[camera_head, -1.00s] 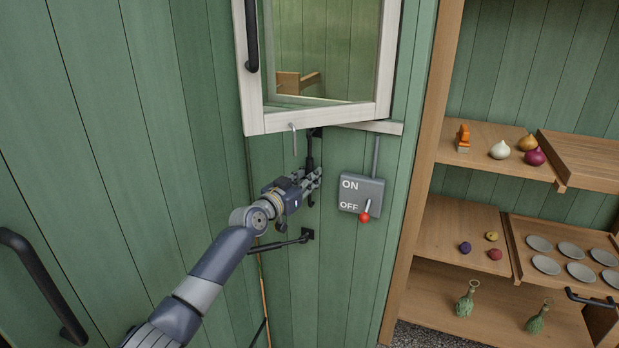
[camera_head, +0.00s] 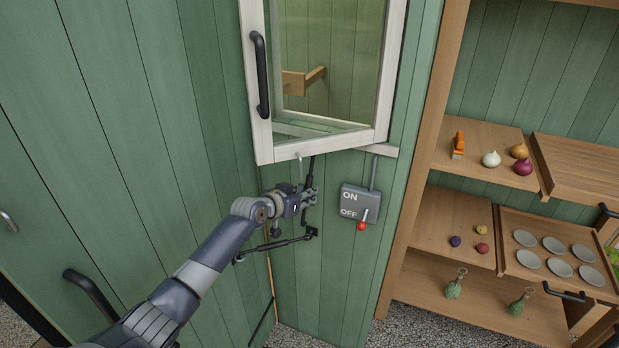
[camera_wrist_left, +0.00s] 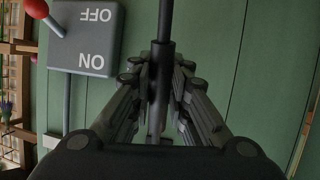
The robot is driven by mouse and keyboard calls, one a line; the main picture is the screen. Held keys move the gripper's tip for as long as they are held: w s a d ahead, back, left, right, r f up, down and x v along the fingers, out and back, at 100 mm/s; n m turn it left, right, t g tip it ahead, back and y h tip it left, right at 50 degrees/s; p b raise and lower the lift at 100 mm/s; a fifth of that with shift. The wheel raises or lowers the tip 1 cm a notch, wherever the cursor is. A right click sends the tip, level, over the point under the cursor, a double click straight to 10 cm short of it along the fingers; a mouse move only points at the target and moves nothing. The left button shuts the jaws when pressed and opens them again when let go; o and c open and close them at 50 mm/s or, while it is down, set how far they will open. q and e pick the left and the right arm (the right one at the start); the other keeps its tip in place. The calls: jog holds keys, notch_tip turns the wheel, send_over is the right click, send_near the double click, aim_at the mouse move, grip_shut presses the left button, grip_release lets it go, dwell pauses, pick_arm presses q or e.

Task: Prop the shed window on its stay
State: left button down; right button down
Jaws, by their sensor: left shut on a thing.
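The shed window (camera_head: 257,137) stands open in its white frame, with a black handle (camera_head: 261,75) on its left side. A small pale hook (camera_head: 299,158) hangs at its lower edge. My left gripper (camera_head: 309,197) is below the window and shut on an upright black rod, which looks like the stay (camera_head: 312,170). In the left wrist view the rod (camera_wrist_left: 166,22) runs up between the closed fingers (camera_wrist_left: 160,95), thicker below and thinner above. Whether the rod's top touches the window, I cannot tell. My right gripper is not in view.
A grey ON/OFF switch box (camera_head: 359,203) with a red-tipped lever is on the green wall just right of my gripper. A black bar (camera_head: 275,244) is below it. Wooden shelves (camera_head: 457,208) with onions and saucers stand at the right.

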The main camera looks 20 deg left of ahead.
pick_arm(q)
jog(key=shift+s+r+g+p, duration=0.35)
jog(key=shift+s+g+p, duration=0.25)
jog(key=shift+p, duration=0.7)
jog(key=shift+s+r+g+p, duration=0.3)
jog(key=shift+s+g+p, duration=0.3)
jog(key=shift+p, duration=0.7)
